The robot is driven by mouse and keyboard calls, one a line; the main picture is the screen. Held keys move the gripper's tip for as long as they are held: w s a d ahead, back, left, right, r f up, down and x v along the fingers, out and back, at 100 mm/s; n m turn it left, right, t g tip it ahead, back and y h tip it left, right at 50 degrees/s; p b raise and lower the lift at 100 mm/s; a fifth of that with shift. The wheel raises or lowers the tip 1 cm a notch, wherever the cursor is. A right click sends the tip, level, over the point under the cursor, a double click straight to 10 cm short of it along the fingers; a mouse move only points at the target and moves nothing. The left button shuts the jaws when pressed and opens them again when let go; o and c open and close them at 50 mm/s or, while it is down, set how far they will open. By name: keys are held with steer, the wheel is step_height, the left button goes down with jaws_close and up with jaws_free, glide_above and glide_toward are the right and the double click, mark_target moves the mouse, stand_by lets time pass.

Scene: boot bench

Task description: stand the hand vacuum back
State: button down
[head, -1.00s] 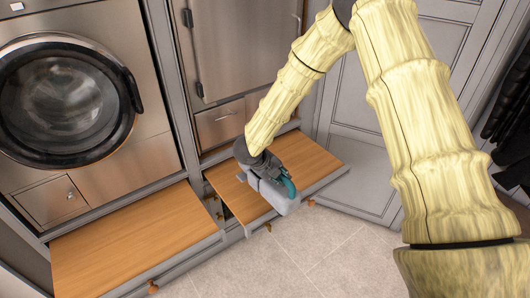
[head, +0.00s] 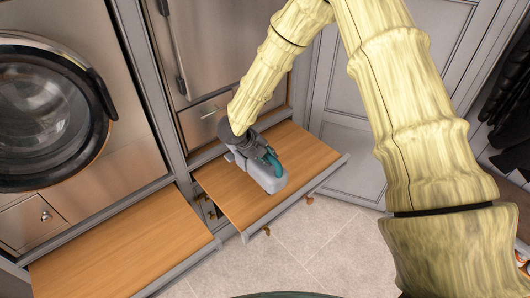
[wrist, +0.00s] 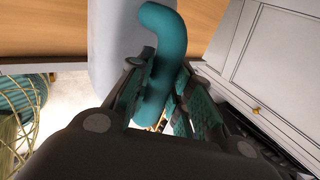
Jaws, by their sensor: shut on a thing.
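The hand vacuum has a pale grey body (head: 268,178) and a curved teal handle (wrist: 166,45). In the head view it is at the right-hand wooden bench top (head: 300,158), over its middle part. I cannot tell whether its underside touches the wood. My gripper (head: 262,155) is shut on the teal handle. In the wrist view the two padded fingers (wrist: 158,90) lie on either side of the handle. The grey body (wrist: 112,35) shows behind it, and its lower parts are hidden.
A second wooden bench top (head: 120,245) lies to the left, with a narrow dark gap (head: 208,212) between the two. A washing machine (head: 45,110) and steel cabinet (head: 205,50) stand behind. The tiled floor (head: 310,235) in front looks clear.

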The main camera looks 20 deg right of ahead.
mark_target(263, 167)
steer(key=shift+s+a, duration=0.1)
steer(key=shift+a, duration=0.05)
steer(key=shift+a+f, duration=0.1)
steer(key=shift+f, duration=0.15)
steer(key=shift+w+a+f+b, duration=0.1)
steer(key=shift+w+f+b, duration=0.15)
steer(key=shift+f+b, duration=0.5)
step_height(263, 167, down, 2)
steer(key=shift+s+b, duration=0.15)
steer(key=shift+b, duration=0.4)
steer(key=shift+f+b, duration=0.3)
steer(key=shift+f, duration=0.3)
steer(key=shift+f+b, duration=0.45)
steer(key=shift+f, duration=0.35)
steer(key=c, duration=1.2)
jaws_free()
